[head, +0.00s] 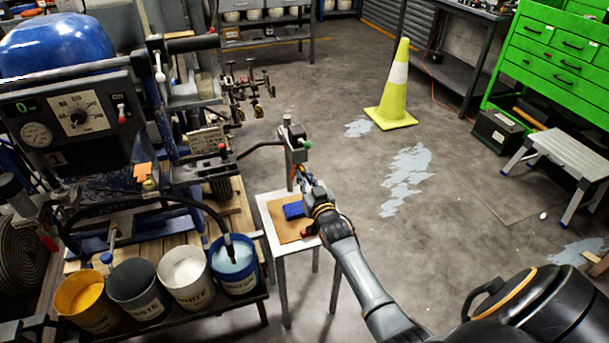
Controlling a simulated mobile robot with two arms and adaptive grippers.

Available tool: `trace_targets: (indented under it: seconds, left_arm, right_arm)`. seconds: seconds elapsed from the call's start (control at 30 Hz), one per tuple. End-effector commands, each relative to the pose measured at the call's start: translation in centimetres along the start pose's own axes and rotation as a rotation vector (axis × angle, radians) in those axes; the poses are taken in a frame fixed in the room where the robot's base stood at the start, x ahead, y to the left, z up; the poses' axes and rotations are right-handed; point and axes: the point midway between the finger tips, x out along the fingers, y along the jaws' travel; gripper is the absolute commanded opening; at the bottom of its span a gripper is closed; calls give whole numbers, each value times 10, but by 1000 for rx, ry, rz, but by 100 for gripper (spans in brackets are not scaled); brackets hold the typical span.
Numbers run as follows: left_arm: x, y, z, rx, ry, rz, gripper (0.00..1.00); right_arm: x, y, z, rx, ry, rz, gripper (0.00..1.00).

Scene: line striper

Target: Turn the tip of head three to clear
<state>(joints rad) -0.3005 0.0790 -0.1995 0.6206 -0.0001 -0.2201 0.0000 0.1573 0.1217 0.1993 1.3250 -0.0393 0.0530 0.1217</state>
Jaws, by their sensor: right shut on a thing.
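My right gripper (301,178) is shut at the lower front of a grey spray head (295,148) on an upright post. The head stands over a small white table (268,222) and has a reddish knob and a green part on it. The fingers seem to close on its small tip, which they mostly hide, so its direction cannot be told. I take this head to be head three; no number is readable. More heads (250,95) hang on the striper (75,115) at the left. My left gripper is not in view.
A blue block (293,211) lies on a brown board (287,232) on the small table, close below my gripper.

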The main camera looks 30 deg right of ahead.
Motion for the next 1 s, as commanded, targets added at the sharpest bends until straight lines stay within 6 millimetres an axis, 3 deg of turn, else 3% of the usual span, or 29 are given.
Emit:
trace_targets:
  seconds: [0.17,0.2,0.3,0.53,0.67,1.0]
  left_arm:
    - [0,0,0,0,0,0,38]
    - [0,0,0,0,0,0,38]
    - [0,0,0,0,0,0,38]
    - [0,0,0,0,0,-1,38]
    - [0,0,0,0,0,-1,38]
    - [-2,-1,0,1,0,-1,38]
  right_arm:
    - [1,0,-2,8,5,0,0]
    - [1,0,-2,7,5,0,13]
    - [1,0,-2,6,5,0,34]
    - [0,0,-1,5,3,0,36]
    - [0,0,-1,5,3,0,62]
    - [-1,0,-1,5,2,0,62]
